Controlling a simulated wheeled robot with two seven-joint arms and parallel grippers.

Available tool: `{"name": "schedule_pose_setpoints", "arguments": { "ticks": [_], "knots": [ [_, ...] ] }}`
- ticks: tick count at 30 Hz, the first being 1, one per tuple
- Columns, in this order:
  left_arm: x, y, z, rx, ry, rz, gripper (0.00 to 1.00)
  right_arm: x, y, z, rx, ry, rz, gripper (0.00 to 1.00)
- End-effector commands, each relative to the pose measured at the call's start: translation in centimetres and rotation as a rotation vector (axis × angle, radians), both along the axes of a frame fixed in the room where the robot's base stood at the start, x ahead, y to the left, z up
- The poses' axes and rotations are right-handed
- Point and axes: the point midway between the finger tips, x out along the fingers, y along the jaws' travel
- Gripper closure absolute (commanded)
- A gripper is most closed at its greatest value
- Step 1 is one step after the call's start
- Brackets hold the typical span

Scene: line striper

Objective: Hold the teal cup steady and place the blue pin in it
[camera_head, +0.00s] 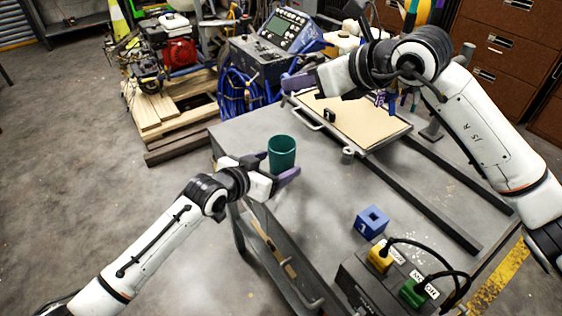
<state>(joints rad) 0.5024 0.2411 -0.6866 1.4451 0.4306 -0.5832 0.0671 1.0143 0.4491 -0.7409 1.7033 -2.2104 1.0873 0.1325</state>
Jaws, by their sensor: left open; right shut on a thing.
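The teal cup (282,150) stands upright near the left edge of the grey table. My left gripper (274,168) is open at the cup's lower part, with one purple finger at its left and one in front. I cannot tell whether the fingers touch the cup. My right gripper (298,83) is above the back of the table, up and to the right of the cup in the picture. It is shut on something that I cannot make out. I cannot make out the blue pin anywhere.
A blue block (362,226) with a square hole lies near a dark box (362,278) with yellow and green plugs. A tan-topped tray (362,128) with a small black object (329,115) is at the back. Dark rails (432,208) run along the right. The table's middle is clear.

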Motion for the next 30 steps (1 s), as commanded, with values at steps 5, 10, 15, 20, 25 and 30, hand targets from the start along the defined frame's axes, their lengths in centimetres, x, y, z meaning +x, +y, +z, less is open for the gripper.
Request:
{"name": "schedule_pose_setpoints", "arguments": {
  "ticks": [5,10,15,20,25,30],
  "knots": [
    [1.6,-1.1,-0.9,0.001,-0.001,0.000,0.29,0.0,0.0,0.0,0.001,-0.001,0.000,1.00],
    [2.4,-1.6,-1.3,0.000,-0.001,0.000,0.29,0.0,0.0,0.0,0.001,-0.001,0.000,1.00],
    [2.5,-1.7,-1.4,0.000,-0.001,0.000,0.29,0.0,0.0,0.0,0.001,-0.001,0.000,1.00],
    [2.5,-1.7,-1.4,0.000,-0.001,0.000,0.29,0.0,0.0,0.0,0.001,-0.001,0.000,1.00],
    [2.5,-1.7,-1.4,0.000,-0.001,0.000,0.56,0.0,0.0,0.0,0.001,-0.001,0.000,1.00],
    [2.5,-1.7,-1.5,0.001,-0.001,0.000,0.73,0.0,0.0,0.0,0.001,-0.001,0.000,1.00]
  ]
}}
